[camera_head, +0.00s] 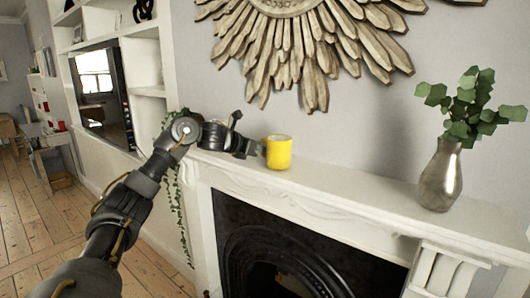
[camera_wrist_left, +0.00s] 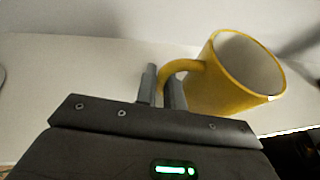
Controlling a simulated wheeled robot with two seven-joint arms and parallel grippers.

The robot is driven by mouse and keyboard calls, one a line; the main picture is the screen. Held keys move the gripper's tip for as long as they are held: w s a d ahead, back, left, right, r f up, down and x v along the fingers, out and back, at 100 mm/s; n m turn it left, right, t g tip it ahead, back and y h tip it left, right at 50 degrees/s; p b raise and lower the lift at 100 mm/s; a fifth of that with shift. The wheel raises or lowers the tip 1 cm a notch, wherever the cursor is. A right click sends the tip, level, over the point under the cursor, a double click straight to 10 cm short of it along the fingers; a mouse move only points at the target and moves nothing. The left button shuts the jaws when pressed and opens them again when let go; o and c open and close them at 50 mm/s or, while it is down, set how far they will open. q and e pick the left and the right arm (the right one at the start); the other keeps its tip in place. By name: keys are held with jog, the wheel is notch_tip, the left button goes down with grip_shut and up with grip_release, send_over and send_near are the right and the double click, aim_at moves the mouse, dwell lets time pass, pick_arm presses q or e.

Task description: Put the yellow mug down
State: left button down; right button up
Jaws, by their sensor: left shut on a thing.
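The yellow mug (camera_head: 279,152) is upright at the left part of the white mantelpiece (camera_head: 350,189) in the head view. My left gripper (camera_head: 259,149) reaches it from the left and is shut on its handle. In the left wrist view, the mug (camera_wrist_left: 232,85) shows its pale inside and the handle between the two grey fingers of my left gripper (camera_wrist_left: 163,88). The mug's base looks at or just above the mantel surface; I cannot tell whether it touches. My right gripper is not in view.
A silver vase (camera_head: 441,177) with green leaves stands at the right of the mantel. A sunburst wall ornament (camera_head: 290,45) hangs above. The mantel between mug and vase is clear. A trailing plant (camera_head: 180,205) hangs at the left end, and the dark fireplace (camera_head: 270,250) is below.

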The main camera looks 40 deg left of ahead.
pick_arm(q)
jog(key=shift+r, duration=0.6)
jog(key=s+r, duration=1.2)
jog(key=s, duration=0.2)
jog(key=w+d+r+m+g+h, duration=0.1)
jog(key=w+d+m+h, duration=0.15)
jog(key=d, duration=0.45)
jog(key=d+f+m+g+h, duration=0.1)
jog(key=d+f, duration=0.4)
jog(key=d+f+m+g+h, duration=0.1)
jog(key=d+f+m+h, duration=0.1)
jog(key=d+f, duration=0.3)
jog(key=w+d+f+m+g+h+b, duration=0.1)
jog(key=d+f+m+h, duration=0.1)
jog(key=d+f, duration=0.3)
jog(key=shift+d+f, duration=0.15)
jog(key=shift+f, duration=0.75)
jog(key=s+d+f, duration=0.2)
jog(key=s+f, duration=0.3)
jog(key=f, duration=0.4)
jog(key=s+d+f+m, duration=0.1)
jog(key=s+d+f, duration=0.2)
jog(key=f, duration=0.6)
jog(key=s+d+f+g+h, duration=0.1)
jog(key=s+d+f, duration=0.1)
jog(key=s+f, duration=0.5)
notch_tip(320, 180, down, 3)
jog(key=shift+d+r, duration=0.1)
jog(key=shift+d, duration=0.2)
